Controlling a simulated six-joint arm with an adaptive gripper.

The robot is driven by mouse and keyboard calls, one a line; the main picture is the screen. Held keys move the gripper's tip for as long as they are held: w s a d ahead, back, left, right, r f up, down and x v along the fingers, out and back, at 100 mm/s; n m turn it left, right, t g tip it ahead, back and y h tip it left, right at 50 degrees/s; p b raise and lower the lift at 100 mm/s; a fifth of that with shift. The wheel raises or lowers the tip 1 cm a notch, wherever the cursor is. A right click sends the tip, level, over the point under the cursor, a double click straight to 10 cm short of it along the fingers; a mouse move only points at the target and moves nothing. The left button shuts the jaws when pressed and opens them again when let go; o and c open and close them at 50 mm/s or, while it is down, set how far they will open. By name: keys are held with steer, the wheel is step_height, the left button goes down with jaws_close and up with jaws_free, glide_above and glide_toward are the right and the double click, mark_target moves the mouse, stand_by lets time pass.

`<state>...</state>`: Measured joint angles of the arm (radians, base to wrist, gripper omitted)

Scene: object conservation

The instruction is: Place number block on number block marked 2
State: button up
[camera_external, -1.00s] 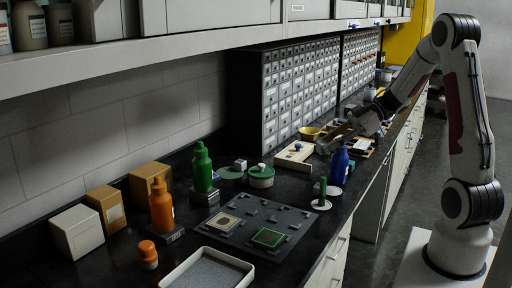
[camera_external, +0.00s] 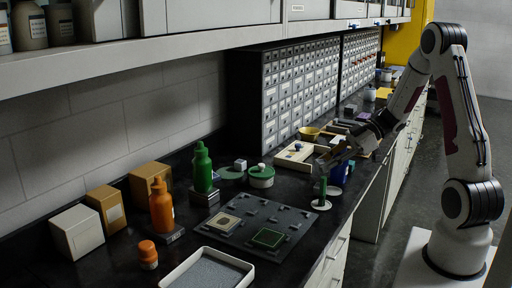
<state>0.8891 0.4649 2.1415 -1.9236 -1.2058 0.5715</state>
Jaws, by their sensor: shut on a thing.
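I cannot make out a block marked 2.
A green-sided round container (camera_external: 261,178) and a cream tray (camera_external: 294,156) are to the left.

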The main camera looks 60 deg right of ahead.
steer(key=shift+f, duration=0.1)
steer(key=shift+f, duration=1.75)
steer(key=shift+f, duration=0.5)
steer(key=o, duration=0.9)
steer(key=shift+r, duration=0.1)
steer(key=shift+r, duration=0.35)
steer(key=shift+s+d+r, duration=0.15)
steer(key=shift+d+r, duration=0.05)
steer(key=v, duration=1.1)
steer(key=shift+s, duration=0.15)
